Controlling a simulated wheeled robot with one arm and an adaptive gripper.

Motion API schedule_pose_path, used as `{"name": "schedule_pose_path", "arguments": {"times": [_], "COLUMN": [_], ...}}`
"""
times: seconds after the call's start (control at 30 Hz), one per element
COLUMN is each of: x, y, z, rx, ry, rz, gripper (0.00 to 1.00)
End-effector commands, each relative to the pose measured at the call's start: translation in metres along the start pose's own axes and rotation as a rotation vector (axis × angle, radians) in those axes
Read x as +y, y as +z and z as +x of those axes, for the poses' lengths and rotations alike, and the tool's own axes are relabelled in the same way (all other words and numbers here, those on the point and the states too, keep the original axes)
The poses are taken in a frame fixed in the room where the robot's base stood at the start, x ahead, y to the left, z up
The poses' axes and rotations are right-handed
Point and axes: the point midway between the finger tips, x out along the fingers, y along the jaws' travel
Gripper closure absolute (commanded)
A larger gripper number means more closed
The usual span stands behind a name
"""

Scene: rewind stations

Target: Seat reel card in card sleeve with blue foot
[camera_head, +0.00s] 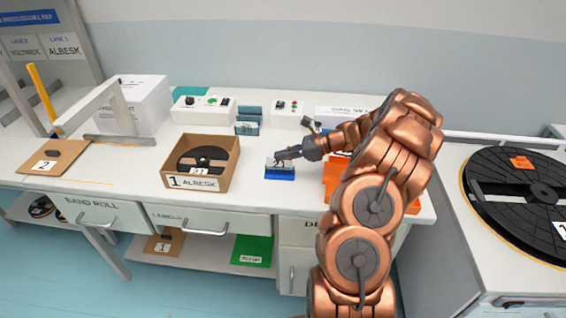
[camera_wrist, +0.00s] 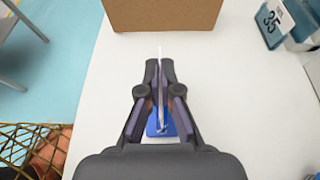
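The reel card (camera_wrist: 160,54) shows edge-on as a thin pale strip in the wrist view. My gripper (camera_wrist: 160,72) has its two dark fingers close on either side of the card and is shut on it. The sleeve's blue foot (camera_wrist: 154,126) lies below and between the fingers. In the head view the blue foot (camera_head: 280,174) stands on the bench right of the cardboard box, with my gripper (camera_head: 279,157) just above it. The fingers hide much of the card and sleeve, so I cannot tell how far the card is in.
A cardboard box (camera_head: 195,183) marked 1 ALBESK holds a black reel to the left. An orange object (camera_head: 332,176) sits to the right, partly behind my arm. Bare bench (camera_head: 135,177) lies left of the box.

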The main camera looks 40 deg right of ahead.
Motion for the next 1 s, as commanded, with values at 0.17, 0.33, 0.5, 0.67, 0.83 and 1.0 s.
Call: {"name": "schedule_pose_path", "arguments": {"times": [0.17, 0.33, 0.5, 0.67, 0.83, 1.0], "x": [-0.0001, -0.0001, 0.0001, 0.0001, 0.0001, 0.0001], "y": [-0.0182, -0.0163, -0.0179, -0.0182, -0.0183, -0.0183], "z": [0.0072, 0.0065, 0.0073, 0.0074, 0.0075, 0.0075], "rx": [-0.001, -0.001, -0.001, -0.001, -0.001, -0.001], "ry": [-0.001, -0.001, -0.001, -0.001, -0.001, -0.001], "rz": [0.001, 0.000, 0.000, 0.000, 0.000, 0.000], "gripper": [1.00, 1.00, 1.00, 0.85, 0.69, 0.69]}}
